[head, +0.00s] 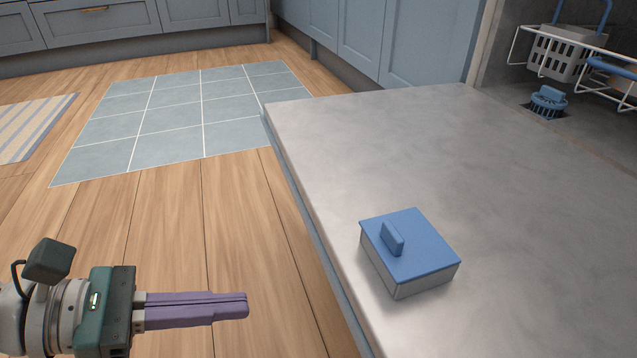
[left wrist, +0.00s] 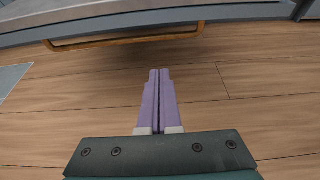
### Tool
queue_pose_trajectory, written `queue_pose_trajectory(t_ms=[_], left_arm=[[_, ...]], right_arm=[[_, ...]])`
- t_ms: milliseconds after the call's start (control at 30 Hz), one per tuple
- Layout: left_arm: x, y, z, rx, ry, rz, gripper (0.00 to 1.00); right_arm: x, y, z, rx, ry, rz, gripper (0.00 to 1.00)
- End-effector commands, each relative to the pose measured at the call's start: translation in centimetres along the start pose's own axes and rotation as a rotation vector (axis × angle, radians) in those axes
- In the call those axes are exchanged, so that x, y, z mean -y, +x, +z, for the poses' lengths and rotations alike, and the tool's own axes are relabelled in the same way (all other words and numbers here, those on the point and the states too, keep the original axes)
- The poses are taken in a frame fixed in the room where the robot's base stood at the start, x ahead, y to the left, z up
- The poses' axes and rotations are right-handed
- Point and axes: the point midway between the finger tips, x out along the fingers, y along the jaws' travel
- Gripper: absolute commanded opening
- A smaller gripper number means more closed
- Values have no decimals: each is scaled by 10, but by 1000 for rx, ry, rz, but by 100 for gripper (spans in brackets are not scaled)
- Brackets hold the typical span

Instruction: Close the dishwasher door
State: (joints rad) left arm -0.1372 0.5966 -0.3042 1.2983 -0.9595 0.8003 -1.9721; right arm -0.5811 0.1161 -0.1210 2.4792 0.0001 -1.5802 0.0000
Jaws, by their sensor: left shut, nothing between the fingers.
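The dishwasher door (head: 440,150) is folded down flat in the head view, its grey inner face up. A box with a blue lid (head: 412,245) sits on that face near the front edge. In the left wrist view the door's edge (left wrist: 240,12) crosses the top, with a wooden bar handle (left wrist: 125,40) below it. My left gripper (head: 247,305) has purple fingers pressed together, empty, over the floor left of the door and apart from it. Its fingertips (left wrist: 159,70) point towards the handle in the wrist view. My right gripper is not in view.
The dishwasher's inside shows at the upper right, with a white wire rack (head: 530,38), a grey basket (head: 568,55) and a blue filter (head: 548,101). Blue cabinets (head: 365,35) stand behind. The wooden floor (head: 150,225) and the tiled patch (head: 190,110) left of the door are clear.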

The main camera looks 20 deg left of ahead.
Motion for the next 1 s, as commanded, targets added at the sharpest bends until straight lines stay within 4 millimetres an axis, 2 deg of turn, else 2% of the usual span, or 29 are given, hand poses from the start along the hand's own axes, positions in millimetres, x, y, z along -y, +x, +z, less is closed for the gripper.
queue_pose_trajectory(t_ms=[167,567,600,733,1000], left_arm=[[1,20,-2,4,9,-7,0],[1,104,-2,5,7,-4,0],[1,95,13,3,10,-4,0],[1,88,29,2,8,-4,0],[2,85,39,2,3,-4,0]], right_arm=[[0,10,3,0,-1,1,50],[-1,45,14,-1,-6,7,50],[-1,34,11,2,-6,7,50],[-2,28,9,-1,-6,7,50],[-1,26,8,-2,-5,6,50]])
